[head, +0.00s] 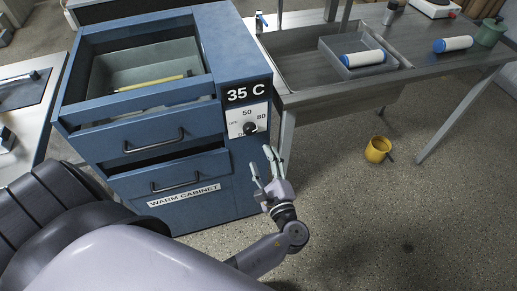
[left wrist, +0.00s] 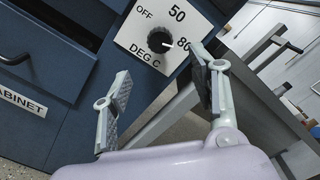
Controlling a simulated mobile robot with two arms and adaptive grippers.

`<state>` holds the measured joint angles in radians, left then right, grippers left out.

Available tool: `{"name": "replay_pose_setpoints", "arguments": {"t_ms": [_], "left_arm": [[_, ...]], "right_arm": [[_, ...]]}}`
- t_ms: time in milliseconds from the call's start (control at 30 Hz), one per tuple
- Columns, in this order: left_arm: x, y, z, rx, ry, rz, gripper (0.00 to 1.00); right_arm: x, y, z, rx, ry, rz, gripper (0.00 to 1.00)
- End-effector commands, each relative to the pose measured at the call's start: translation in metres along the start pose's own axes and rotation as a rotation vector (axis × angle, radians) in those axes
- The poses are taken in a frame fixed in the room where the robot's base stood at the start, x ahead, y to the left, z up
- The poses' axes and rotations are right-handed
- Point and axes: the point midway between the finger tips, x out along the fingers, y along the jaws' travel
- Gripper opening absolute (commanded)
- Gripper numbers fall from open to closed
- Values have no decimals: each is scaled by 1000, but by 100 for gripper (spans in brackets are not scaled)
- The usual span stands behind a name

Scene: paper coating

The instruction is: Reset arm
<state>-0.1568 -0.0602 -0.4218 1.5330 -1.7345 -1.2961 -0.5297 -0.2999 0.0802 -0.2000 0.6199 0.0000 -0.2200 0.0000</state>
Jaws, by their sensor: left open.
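My left gripper (head: 268,166) is open and empty in front of the right side of the blue warm cabinet (head: 222,190). In the left wrist view its two fingers (left wrist: 160,88) stand apart, with the black dial knob (left wrist: 160,40) beyond them. The knob sits on a white plate (head: 247,120) marked OFF, 50, 80 and DEG C; its pointer is toward 80 in the left wrist view. A sign above the plate reads 35 C. I cannot tell whether a fingertip touches the plate. My right gripper is not in view.
A bench (head: 300,100) at right holds a grey tray (head: 392,62) with a white and blue roller (head: 362,58). A yellow cup (head: 377,149) stands on the floor.

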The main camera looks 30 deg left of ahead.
Motion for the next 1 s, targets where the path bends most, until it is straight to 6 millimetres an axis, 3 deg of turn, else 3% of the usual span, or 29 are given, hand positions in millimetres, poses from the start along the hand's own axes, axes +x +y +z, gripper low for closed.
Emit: {"name": "replay_pose_setpoints", "arguments": {"t_ms": [133, 633, 733, 867, 967, 1000], "left_arm": [[-8, 0, 0, 0, 1, 1, 54], [-8, 0, 0, 0, 1, 0, 54], [-8, 8, -6, 4, 22, 14, 54], [-9, 50, -36, 11, 134, 93, 54], [-18, 110, -71, 0, 272, 217, 54], [-25, 137, -84, -11, 328, 280, 54]], "right_arm": [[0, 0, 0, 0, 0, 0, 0], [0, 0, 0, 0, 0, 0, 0], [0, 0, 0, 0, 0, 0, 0], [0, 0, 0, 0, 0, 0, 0], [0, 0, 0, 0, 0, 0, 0], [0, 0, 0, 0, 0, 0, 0]]}}
